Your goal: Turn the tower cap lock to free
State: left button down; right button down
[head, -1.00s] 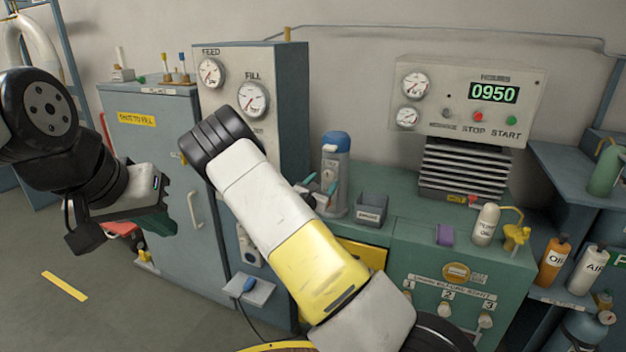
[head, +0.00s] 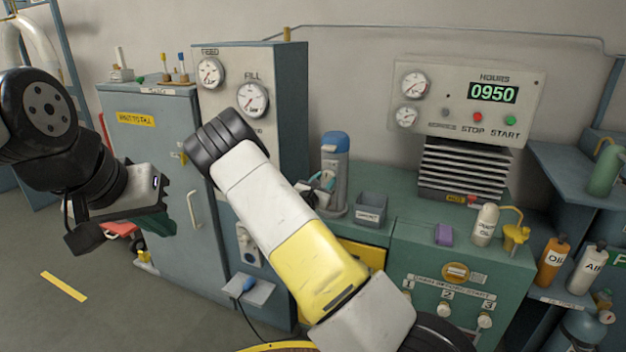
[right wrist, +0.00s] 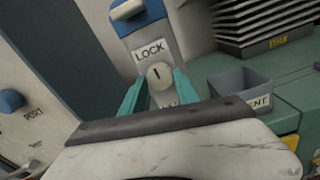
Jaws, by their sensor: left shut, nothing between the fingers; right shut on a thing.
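The grey tower (head: 336,178) with its blue cap (head: 335,141) stands upright on the green bench against the panel cabinet. In the right wrist view its round pale lock knob (right wrist: 159,75) has a dark slot, pointing roughly at the LOCK label (right wrist: 151,51) above it. A lower label is mostly hidden by my gripper. My right gripper (right wrist: 158,88) has its teal fingers on both sides of the knob, shut on it; in the head view it shows at the tower's left side (head: 322,184). My left gripper (head: 163,216) is shut and empty, in front of the blue-grey cabinet.
A small grey bin (head: 371,209) stands just right of the tower. A purple block (head: 444,235), a white bottle (head: 485,226) and a yellow funnel (head: 515,238) are further right on the bench. The panel cabinet (head: 291,100) rises close on the left.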

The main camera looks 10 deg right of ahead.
jog(key=n, duration=0.4)
jog(key=shift+n, duration=0.3)
jog(key=n, duration=0.4)
jog(key=shift+n, duration=0.3)
jog(key=n, duration=0.4)
jog(key=shift+a, duration=0.1)
jog(key=shift+n, duration=2.2)
jog(key=c, duration=0.9)
grip_release()
